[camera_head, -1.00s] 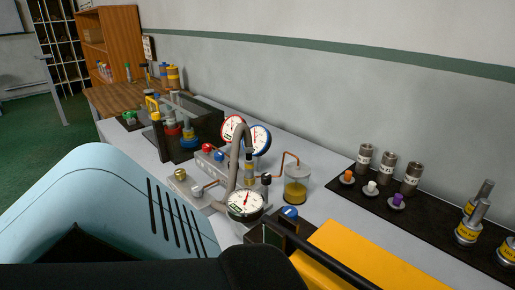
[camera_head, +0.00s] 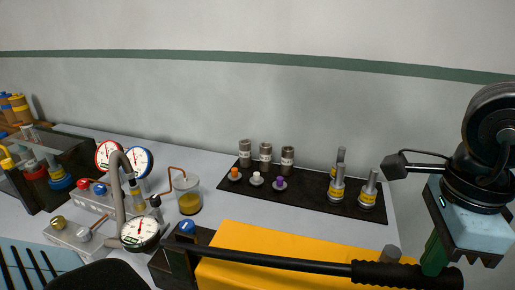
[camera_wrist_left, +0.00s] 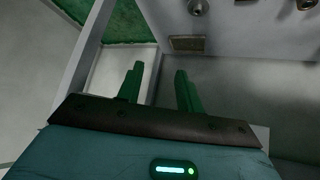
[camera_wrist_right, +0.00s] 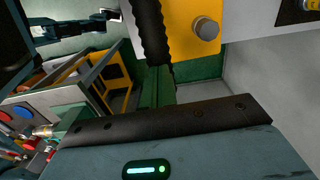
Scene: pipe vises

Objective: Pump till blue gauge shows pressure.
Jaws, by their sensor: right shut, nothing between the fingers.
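The blue-rimmed gauge (camera_head: 139,161) stands beside the red-rimmed gauge (camera_head: 108,155) on the bench; its needle is too small to read. The pump has a yellow body (camera_head: 255,245) and a long black handle (camera_head: 300,264) running right to a ribbed grip (camera_head: 405,273). My right gripper (camera_head: 437,256) points down at the end of this grip, its green fingers shut and empty. In the right wrist view the fingers (camera_wrist_right: 160,88) are together beside the black grip (camera_wrist_right: 152,35); I cannot tell if they touch it. In the left wrist view my left gripper (camera_wrist_left: 155,85) is open and empty.
A black-rimmed gauge (camera_head: 140,232) and a jar of amber liquid (camera_head: 188,193) stand left of the pump. A black mat (camera_head: 310,196) behind it holds metal cylinders and coloured plugs. Bare bench lies between mat and pump. A vise-like unit (camera_head: 40,170) is at far left.

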